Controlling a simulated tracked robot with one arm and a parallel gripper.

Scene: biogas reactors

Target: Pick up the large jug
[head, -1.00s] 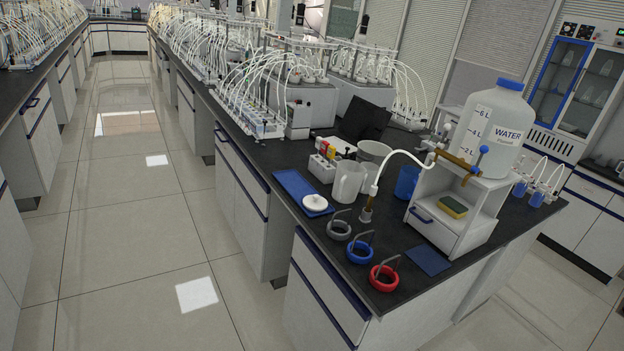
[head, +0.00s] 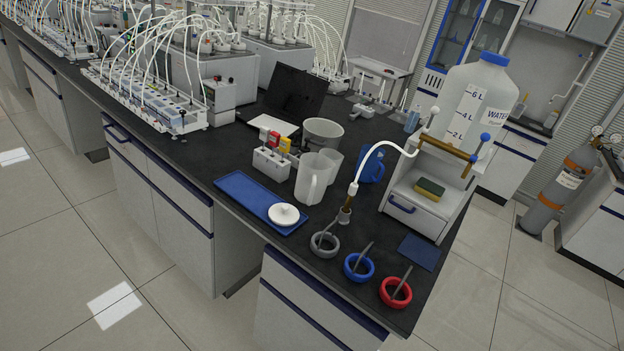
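A smaller blue jug (head: 371,167) stands to the right, behind the white tube. I cannot tell for certain which vessel is called the large jug; the white one looks larger than the blue one. My gripper is not in view.
The water tank (head: 470,105) stands on a white stand at right. A laptop (head: 292,92) is behind.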

